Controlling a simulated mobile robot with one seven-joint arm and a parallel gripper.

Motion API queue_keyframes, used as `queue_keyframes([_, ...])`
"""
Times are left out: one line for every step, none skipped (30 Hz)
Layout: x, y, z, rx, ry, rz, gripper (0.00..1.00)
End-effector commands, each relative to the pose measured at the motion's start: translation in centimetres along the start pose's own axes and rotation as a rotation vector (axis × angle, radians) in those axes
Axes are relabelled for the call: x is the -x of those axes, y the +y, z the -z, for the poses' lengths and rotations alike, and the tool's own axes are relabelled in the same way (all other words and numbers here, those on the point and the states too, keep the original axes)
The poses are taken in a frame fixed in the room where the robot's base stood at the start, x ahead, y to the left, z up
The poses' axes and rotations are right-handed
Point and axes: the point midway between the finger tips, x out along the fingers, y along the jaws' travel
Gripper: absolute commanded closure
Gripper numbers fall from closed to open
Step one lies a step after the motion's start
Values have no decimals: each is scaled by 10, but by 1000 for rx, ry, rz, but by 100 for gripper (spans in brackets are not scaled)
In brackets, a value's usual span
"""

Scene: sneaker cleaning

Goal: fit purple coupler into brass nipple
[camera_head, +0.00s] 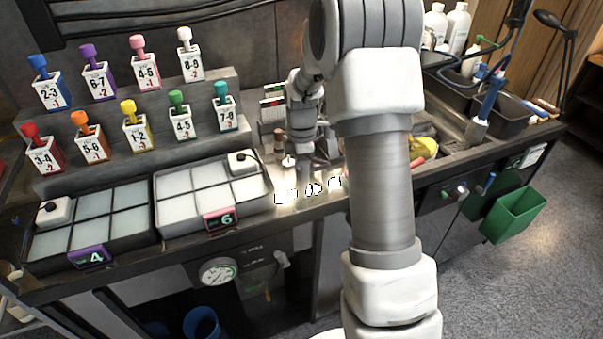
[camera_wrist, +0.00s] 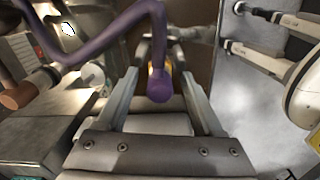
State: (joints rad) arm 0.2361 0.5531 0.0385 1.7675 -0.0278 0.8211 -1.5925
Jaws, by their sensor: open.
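The purple coupler (camera_wrist: 160,88) is the thick end of a purple hose (camera_wrist: 103,36) that comes in from the upper left of the wrist view. My gripper (camera_wrist: 160,75) is open, with one grey finger on each side of the coupler and a visible gap to it. A small yellow-brass patch, possibly the brass nipple (camera_wrist: 169,66), shows just behind the coupler. The coupler hides most of it, so I cannot tell whether they are joined. In the head view my gripper (camera_head: 303,158) is low over the counter; I cannot make out the coupler or nipple there.
Two sectioned trays (camera_head: 158,192) and a stepped rack (camera_head: 68,128) of numbered bottles stand left of my arm. Dark bins (camera_head: 513,112) and yellow and red items (camera_head: 425,148) lie right. A green bin (camera_head: 513,214) is below the counter. White cylindrical parts (camera_wrist: 270,58) are right in the wrist view.

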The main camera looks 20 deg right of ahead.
Motion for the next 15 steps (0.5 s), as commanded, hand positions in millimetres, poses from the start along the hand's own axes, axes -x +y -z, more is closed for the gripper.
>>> queue_keyframes([0,0,0,0,0,0,31])
queue_keyframes([1,0,0,0,0,0,31])
queue_keyframes([4,0,0,0,0,-1,31])
queue_keyframes([6,0,0,0,0,-2,31])
queue_keyframes([9,1,0,0,0,-2,31])
queue_keyframes([14,1,0,0,0,-3,31])
queue_keyframes([19,1,0,0,0,-3,31])
queue_keyframes([25,1,0,0,0,-4,31])
queue_keyframes([34,1,0,0,0,-5,31])
queue_keyframes([40,1,0,0,0,-5,31])
queue_keyframes([48,1,0,0,0,-6,31])
queue_keyframes([58,1,0,0,0,-7,31])
queue_keyframes([65,1,0,0,0,-5,31])
queue_keyframes([73,1,0,-1,0,-6,31])
queue_keyframes([83,1,0,-1,0,-6,31])
